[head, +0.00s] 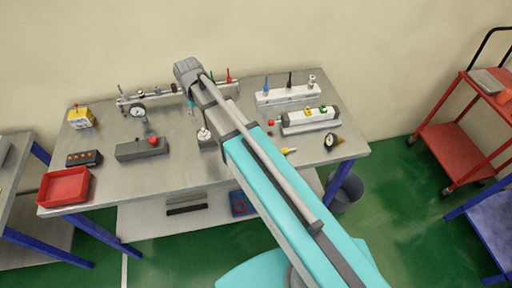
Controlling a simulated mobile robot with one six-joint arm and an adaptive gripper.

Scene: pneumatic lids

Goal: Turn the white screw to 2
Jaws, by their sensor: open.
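Part of the grey block's right side is close to or behind the arm.
The table (120,180) also holds a rack (160,97), a gauge (138,111), a grey block with a red knob (140,150), a red tray (64,186), a black button box (84,158), a yellow box (81,118) and white blocks (287,96) with coloured parts at right.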

